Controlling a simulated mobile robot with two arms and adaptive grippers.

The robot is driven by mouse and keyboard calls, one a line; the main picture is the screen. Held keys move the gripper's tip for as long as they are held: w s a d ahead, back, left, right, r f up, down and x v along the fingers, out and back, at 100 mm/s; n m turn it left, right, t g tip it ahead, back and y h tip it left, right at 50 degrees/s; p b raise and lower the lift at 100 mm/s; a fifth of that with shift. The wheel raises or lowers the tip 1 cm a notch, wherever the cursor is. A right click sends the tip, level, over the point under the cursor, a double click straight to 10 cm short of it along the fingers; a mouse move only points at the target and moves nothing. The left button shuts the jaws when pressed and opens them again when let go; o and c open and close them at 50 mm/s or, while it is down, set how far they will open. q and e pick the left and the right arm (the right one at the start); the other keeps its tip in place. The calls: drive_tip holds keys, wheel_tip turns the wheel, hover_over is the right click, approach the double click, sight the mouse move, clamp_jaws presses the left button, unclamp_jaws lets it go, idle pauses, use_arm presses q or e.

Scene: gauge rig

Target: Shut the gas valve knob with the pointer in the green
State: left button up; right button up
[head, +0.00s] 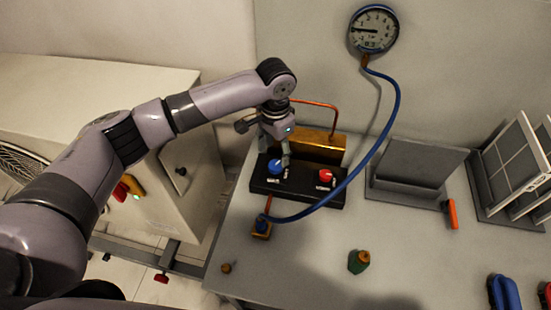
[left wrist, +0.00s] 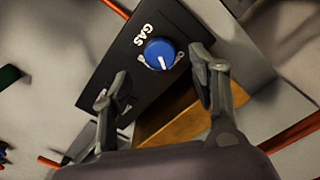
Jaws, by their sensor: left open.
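The gas valve knob (head: 275,167) is blue and sits on the left of a black panel (head: 298,191). In the left wrist view the blue knob (left wrist: 160,53) is beside the white word GAS, and its white mark points down in the picture. My left gripper (head: 275,153) is open just above the knob; its fingers (left wrist: 159,66) stand on either side of it, with no clear contact. The round gauge (head: 374,30) hangs on the wall, its dark pointer towards the left; I cannot make out a green zone. My right gripper is not in view.
A red knob (head: 325,176) sits on the same panel, right of the blue one. A brass block (head: 318,146) and copper pipe stand behind. A blue hose (head: 377,142) runs from the gauge to a fitting (head: 262,228).

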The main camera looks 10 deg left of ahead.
sight(276, 165)
use_arm(q)
drive_tip(key=shift+f, duration=2.7)
drive_tip(key=shift+c, duration=0.5)
drive_tip(key=shift+p, duration=0.3)
drive_tip(key=c, duration=1.1)
